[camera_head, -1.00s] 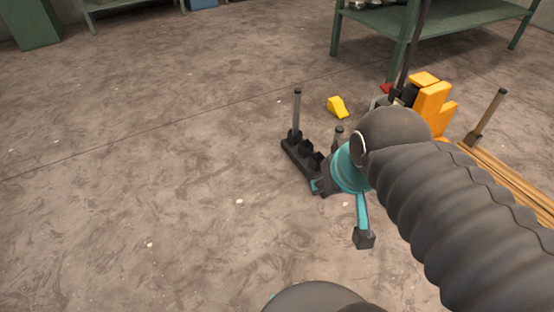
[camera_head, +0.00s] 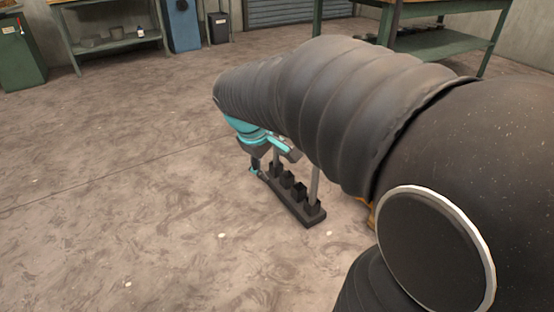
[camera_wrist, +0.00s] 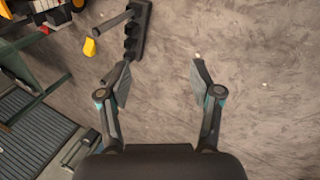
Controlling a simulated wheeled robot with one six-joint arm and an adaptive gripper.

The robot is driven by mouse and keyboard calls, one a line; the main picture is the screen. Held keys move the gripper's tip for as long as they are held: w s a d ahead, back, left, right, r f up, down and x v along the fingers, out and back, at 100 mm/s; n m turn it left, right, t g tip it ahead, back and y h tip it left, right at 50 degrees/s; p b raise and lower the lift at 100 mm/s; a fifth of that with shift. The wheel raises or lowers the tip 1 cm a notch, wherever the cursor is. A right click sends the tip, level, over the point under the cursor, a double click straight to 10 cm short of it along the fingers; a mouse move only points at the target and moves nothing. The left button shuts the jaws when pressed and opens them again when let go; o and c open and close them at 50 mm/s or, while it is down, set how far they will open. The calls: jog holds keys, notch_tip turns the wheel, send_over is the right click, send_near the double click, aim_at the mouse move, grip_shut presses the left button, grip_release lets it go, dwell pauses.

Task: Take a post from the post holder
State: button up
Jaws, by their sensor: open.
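The post holder (camera_head: 307,213) is a black bar with several sockets, lying on the floor below my arm. A grey post (camera_head: 315,187) stands in its near right end. In the wrist view the holder (camera_wrist: 140,32) is at the upper left, with one post (camera_wrist: 113,23) leaning left in the picture from its upper end. A second post (camera_wrist: 112,75) at its lower end is partly overlapped by my left-hand finger. My gripper (camera_wrist: 160,75) is open, with bare floor between its fingertips. In the head view the teal gripper (camera_head: 268,155) is at the holder's far end, mostly hidden by my arm.
A yellow block (camera_wrist: 90,46) lies on the floor left of the holder in the wrist view. Green workbenches (camera_head: 110,38), a blue cabinet (camera_head: 182,25) and a dark bin (camera_head: 218,28) stand at the back. The floor at left is clear.

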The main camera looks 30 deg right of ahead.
jog(key=w+d+f+n+g+h+b, duration=0.2)
jog(key=w+d+f+n+h, duration=0.2)
jog(key=w+d+f, duration=0.6)
jog(key=w+d+f+n+g+h+b, duration=0.25)
jog(key=w+d+f+n, duration=0.3)
jog(key=w+f, duration=0.85)
jog(key=n+t+h, duration=0.1)
jog(key=n+h, duration=0.2)
send_near(315, 182)
jog(key=x, duration=0.4)
jog(key=w+b+x, duration=0.1)
jog(key=x, duration=0.2)
jog(key=f+x, duration=0.1)
jog(key=x, duration=0.3)
jog(key=shift+w+d+f+b, duration=0.15)
jog(key=shift+w+f+b, duration=0.1)
jog(key=shift+b, duration=0.15)
jog(key=shift+r, duration=0.1)
grip_shut()
